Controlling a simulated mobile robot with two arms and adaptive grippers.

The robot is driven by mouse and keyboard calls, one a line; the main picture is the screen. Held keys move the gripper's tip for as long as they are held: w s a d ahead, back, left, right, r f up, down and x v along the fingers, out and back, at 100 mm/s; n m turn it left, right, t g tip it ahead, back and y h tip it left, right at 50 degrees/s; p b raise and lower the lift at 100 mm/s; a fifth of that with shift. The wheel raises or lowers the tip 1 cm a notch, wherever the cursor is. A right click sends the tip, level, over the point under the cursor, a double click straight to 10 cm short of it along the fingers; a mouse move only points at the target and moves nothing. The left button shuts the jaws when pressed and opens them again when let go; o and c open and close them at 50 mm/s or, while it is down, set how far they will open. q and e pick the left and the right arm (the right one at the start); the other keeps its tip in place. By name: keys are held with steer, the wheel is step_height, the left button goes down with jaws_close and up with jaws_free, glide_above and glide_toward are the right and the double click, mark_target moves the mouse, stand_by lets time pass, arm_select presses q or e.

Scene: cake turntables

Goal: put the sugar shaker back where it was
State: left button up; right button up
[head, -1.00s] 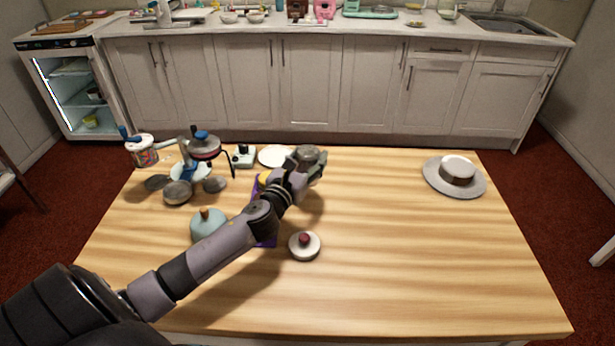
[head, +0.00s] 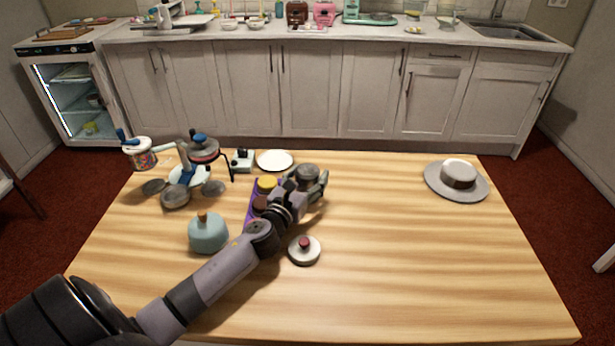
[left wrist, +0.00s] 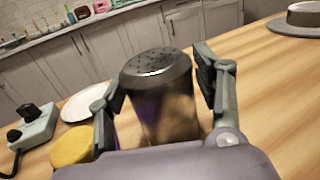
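In the left wrist view the fingers of this gripper (left wrist: 160,85) are spread; a narrow gap shows at the right finger, while the left finger is very close to the lid. The shaker's base is hidden. My right gripper is not in view.
A purple holder (head: 249,213) with a yellow-lidded jar (head: 267,185) lies beside my left wrist. A white plate (head: 275,160) is behind. The table's right half is clear except a hat-like cake stand (head: 457,181).

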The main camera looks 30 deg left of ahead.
arm_select(q)
steer(key=shift+o, duration=0.8)
steer(key=shift+r, duration=0.1)
steer(key=shift+s, duration=0.1)
steer(key=s, duration=0.3)
steer(key=s+d, duration=0.1)
steer(key=s, duration=0.6)
steer(key=shift+d+b, duration=0.25)
steer(key=shift+b, duration=0.1)
steer(key=shift+s+d+r, duration=0.1)
steer(key=shift+s, duration=0.8)
